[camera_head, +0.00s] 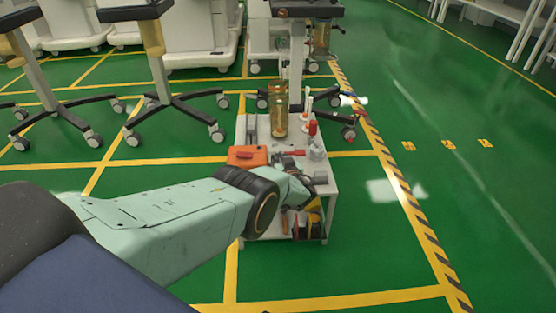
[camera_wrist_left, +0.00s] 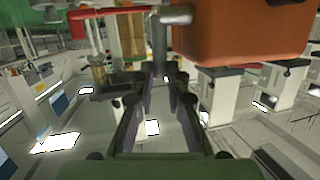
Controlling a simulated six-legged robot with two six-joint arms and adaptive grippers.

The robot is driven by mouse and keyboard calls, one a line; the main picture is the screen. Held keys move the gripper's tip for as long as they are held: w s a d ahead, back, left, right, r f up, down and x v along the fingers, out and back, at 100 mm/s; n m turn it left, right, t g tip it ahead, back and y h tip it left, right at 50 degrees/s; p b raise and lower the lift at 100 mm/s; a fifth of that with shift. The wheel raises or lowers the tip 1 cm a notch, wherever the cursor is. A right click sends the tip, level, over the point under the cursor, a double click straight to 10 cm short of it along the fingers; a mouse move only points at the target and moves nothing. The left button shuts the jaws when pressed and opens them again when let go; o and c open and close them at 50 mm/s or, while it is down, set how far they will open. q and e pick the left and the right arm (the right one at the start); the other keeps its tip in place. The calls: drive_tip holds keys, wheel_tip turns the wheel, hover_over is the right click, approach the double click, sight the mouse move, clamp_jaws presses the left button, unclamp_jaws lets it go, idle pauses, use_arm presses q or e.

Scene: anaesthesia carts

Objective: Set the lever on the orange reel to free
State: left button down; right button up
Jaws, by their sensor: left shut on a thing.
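An orange box-like body (camera_head: 248,156), which I take for the orange reel, sits on the white cart's top at its left side. A small red bar (camera_head: 298,152) shows to its right. In the left wrist view the orange body (camera_wrist_left: 240,35) is large at upper right, and a red bar (camera_wrist_left: 108,10) crosses the top left. My left gripper (camera_head: 290,165) is over the cart top, just right of the orange body. In the left wrist view its fingers (camera_wrist_left: 163,75) are shut on a grey post (camera_wrist_left: 159,42). I cannot tell the lever's setting. My right gripper is not in view.
The white cart (camera_head: 318,185) also carries tall amber cylinders (camera_head: 279,108), a red-topped bottle (camera_head: 312,129) and small items. Wheeled stands (camera_head: 165,100) are behind to the left. Green floor (camera_head: 400,220) is clear on the right.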

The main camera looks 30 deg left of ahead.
use_arm(q)
drive_tip(key=shift+s+d+t+y, duration=0.1)
drive_tip(key=shift+s+t+y, duration=0.05)
drive_tip(key=shift+t+y, duration=0.15)
idle(0.4)
drive_tip(key=c, duration=1.6)
unclamp_jaws()
drive_tip(key=shift+s+d, duration=0.1)
drive_tip(key=shift+d, duration=0.1)
drive_tip(key=shift+s+d, duration=0.25)
drive_tip(key=shift+v, duration=0.8)
approach(278, 155)
drive_tip(key=v, duration=0.4)
drive_tip(key=shift+s, duration=0.2)
